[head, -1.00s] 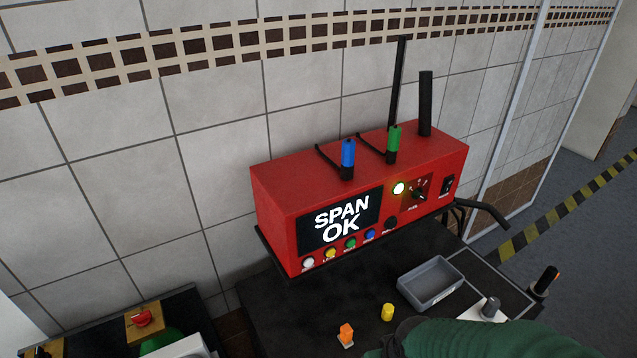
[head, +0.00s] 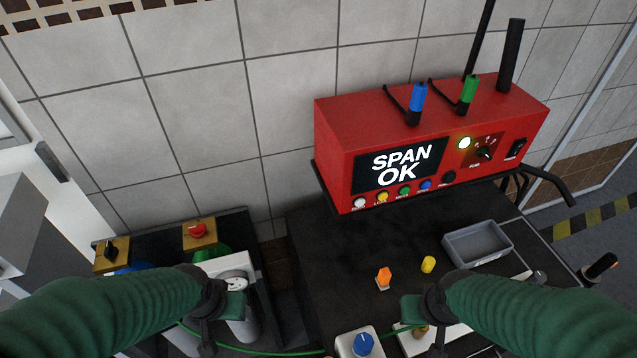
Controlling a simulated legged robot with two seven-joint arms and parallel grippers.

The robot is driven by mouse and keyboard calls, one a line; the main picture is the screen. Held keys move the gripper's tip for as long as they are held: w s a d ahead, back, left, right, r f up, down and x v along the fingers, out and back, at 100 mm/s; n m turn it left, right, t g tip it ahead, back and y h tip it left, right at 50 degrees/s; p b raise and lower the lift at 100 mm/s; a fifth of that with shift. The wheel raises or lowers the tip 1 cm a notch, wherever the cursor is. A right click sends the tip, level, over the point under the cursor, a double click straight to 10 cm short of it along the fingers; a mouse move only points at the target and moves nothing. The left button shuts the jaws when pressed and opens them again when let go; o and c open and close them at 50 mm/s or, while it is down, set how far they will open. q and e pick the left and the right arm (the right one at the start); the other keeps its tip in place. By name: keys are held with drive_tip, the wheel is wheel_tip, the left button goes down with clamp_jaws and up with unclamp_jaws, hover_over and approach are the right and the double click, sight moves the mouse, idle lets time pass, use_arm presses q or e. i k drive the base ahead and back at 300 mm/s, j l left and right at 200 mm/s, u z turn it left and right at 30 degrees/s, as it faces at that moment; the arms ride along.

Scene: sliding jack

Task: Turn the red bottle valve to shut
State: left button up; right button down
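The red valve knob (head: 199,230) sits on a brass-coloured block on top of a green bottle (head: 212,256), in the left part of the head view. The bottle is mostly hidden below the block. A second valve with a black knob (head: 108,247) stands to its left above a blue bottle (head: 130,269). My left gripper (head: 235,304) is below and right of the red knob in the picture, apart from it. My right gripper (head: 412,308) is over the front of the bench, far from the valve. The fingers of both are too unclear to tell open from shut.
A red analyser (head: 345,122) reading "SPAN OK" stands on the dark bench (head: 365,245). An orange fitting (head: 383,277), a yellow fitting (head: 428,264) and a grey tray (head: 478,242) lie before it. A blue knob (head: 363,342) and a green hose (head: 265,350) are at the front.

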sight(198, 231)
drive_tip(key=j, duration=0.15)
drive_tip(key=i+j, duration=0.1)
drive_tip(key=j, duration=0.55)
drive_tip(key=i+j+z, duration=0.1)
drive_tip(key=j, duration=0.6)
